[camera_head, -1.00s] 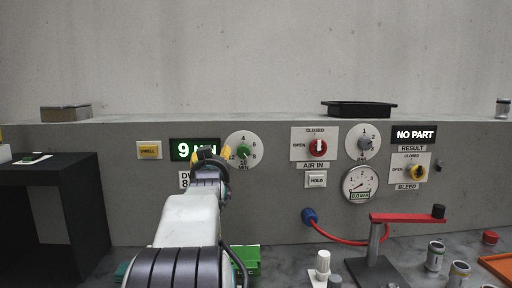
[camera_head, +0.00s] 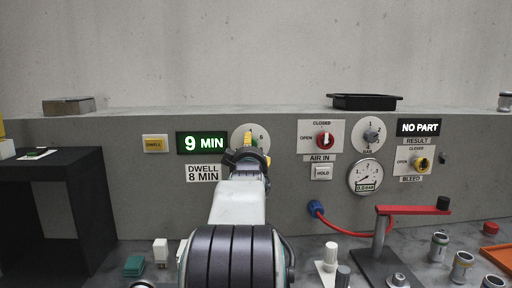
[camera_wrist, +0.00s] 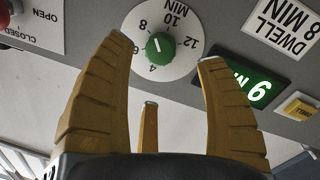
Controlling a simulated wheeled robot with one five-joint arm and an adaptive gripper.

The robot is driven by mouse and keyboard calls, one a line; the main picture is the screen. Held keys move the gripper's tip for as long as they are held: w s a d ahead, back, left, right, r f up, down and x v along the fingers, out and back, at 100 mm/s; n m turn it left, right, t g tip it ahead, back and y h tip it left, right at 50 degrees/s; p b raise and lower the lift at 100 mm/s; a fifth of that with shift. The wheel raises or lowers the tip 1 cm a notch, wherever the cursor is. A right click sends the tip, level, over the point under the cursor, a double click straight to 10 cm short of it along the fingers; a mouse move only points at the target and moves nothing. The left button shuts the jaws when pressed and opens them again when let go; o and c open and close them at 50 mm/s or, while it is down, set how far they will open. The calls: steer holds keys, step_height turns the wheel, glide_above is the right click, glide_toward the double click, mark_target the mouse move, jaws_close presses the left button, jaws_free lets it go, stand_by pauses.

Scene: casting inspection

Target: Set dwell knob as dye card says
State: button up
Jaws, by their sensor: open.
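The dwell knob (camera_wrist: 160,46) is green with a white pointer line, on a round white dial (camera_wrist: 183,65) marked 4 to 12 MIN. Its pointer looks set between 8 and 10. The green display (camera_head: 202,143) beside it reads 9 MIN. A white plate (camera_head: 203,173) below the display reads DWELL 8 MIN. My gripper (camera_wrist: 164,50) is open in front of the dial, its yellow fingers spread around the knob's line of sight; contact cannot be told. In the head view my gripper (camera_head: 248,140) hides the knob and the dial's lower part. No card marked dye is readable.
A yellow DWELL button (camera_head: 155,144) sits left of the display. The red air-in knob (camera_head: 325,140), HOLD button (camera_head: 321,172) and gauge (camera_head: 366,177) are to the right. A red-armed clamp (camera_head: 412,209) stands on the bench. A black stand (camera_head: 50,167) is at left.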

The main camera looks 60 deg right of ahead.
steer(key=shift+w+d+n+p, duration=0.35)
steer(key=shift+w+d, duration=0.25)
steer(key=shift+d, duration=0.45)
steer(key=shift+w+d+n+p, duration=0.3)
steer(key=shift+w+d+n, duration=0.25)
steer(key=shift+d, duration=0.55)
steer(key=shift+w+d+n+p, duration=0.3)
steer(key=shift+w+d, duration=0.35)
steer(key=shift+d, duration=0.4)
steer(key=shift+c, duration=0.4)
steer(key=c, duration=1.1)
steer(key=shift+n+b, duration=2.25)
steer(key=shift+n, duration=0.15)
steer(key=shift+c, duration=0.2)
